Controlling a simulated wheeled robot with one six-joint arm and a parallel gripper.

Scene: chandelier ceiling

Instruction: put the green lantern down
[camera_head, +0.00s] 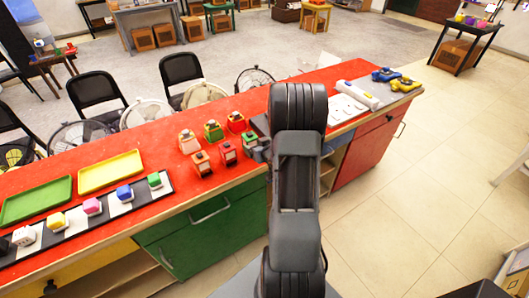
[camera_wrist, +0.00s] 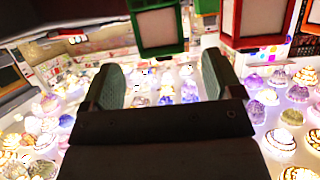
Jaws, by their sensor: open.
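In the head view my arm hides most of the gripper, at the right edge of the lantern group.
Other lanterns, red (camera_head: 236,122), orange (camera_head: 201,163), dark red (camera_head: 228,154) and orange-white (camera_head: 188,142), stand close around. Green (camera_head: 36,215) and yellow (camera_head: 110,158) trays and a strip of coloured blocks lie left. Bare counter (camera_head: 165,165) lies between.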

